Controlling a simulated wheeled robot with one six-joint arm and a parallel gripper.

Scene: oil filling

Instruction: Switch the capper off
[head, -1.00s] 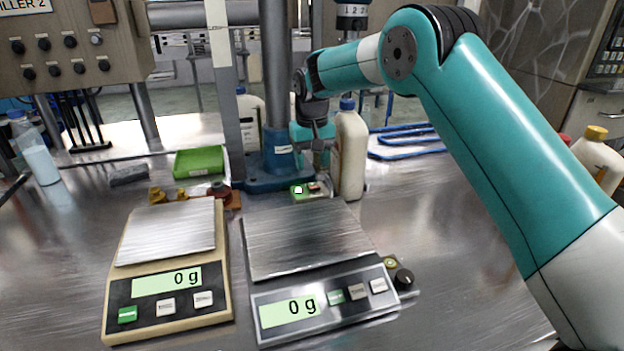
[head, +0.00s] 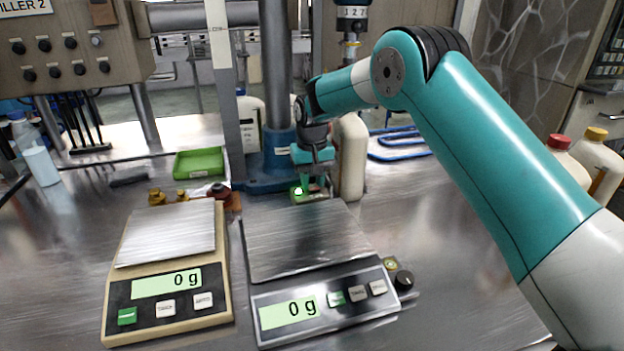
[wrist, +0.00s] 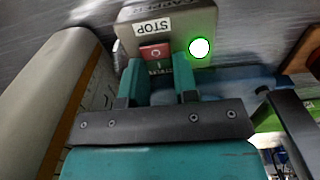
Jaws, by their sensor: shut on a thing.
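The capper's switch box (wrist: 185,22) is a small grey box with a STOP label. Its rocker switch (wrist: 155,52) has a red part marked O and a green part below, partly hidden by my gripper. A round lamp (wrist: 200,48) beside it glows green. In the head view the lamp (head: 298,191) is also lit, at the foot of the steel column. My gripper (wrist: 160,80) reaches the box from above, its two fingers on either side of the switch's lower part. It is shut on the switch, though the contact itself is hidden. The gripper (head: 315,187) also shows in the head view.
A white bottle (head: 352,160) stands close to the right of my gripper. Two scales, one beige (head: 222,285) and one grey (head: 385,275), stand in front, both reading 0 g. A green tray (head: 198,163) lies left.

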